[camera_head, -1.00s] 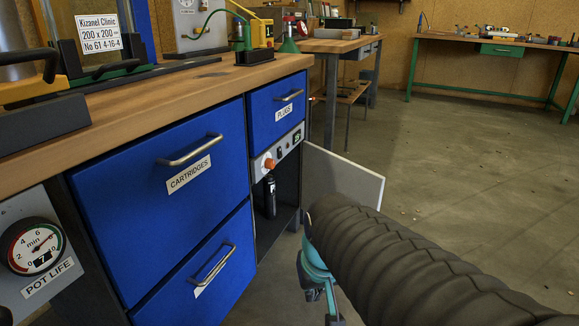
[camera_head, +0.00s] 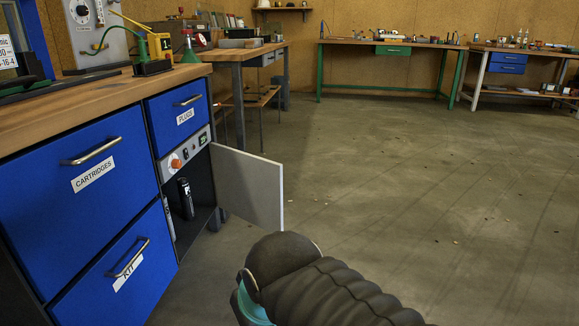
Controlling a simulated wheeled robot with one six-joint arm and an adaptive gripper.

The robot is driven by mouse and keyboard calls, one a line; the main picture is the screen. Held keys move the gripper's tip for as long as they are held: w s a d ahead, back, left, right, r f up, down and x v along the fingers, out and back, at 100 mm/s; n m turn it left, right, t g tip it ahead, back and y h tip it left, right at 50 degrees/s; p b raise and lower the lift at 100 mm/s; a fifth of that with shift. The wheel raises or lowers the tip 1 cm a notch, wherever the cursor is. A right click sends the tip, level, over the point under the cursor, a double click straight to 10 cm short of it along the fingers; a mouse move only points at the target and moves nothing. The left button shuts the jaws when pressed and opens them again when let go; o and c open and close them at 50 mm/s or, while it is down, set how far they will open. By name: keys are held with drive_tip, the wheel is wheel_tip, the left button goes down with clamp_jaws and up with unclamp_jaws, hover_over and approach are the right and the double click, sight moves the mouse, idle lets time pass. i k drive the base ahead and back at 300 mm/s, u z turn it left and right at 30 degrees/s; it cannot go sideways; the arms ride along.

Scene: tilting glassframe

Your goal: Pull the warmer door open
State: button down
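The warmer door (camera_head: 248,188) is a light grey panel at the right side of the blue bench cabinet. It stands swung out from the cabinet front, so the dark warmer compartment (camera_head: 203,215) is uncovered. A black cylindrical item (camera_head: 187,199) stands inside, below a control strip with an orange knob (camera_head: 176,163).
Blue drawers labelled CARTRIDGES (camera_head: 60,185), PLUGS (camera_head: 172,122) and KIT (camera_head: 110,290) front the wooden bench (camera_head: 100,105). Another bench (camera_head: 245,53) stands behind. Open concrete floor (camera_head: 400,190) lies to the right, with benches along the far wall.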

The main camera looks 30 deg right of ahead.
sight(248, 187)
drive_tip(key=z, duration=0.7)
drive_tip(key=i, duration=1)
drive_tip(key=z, duration=0.1)
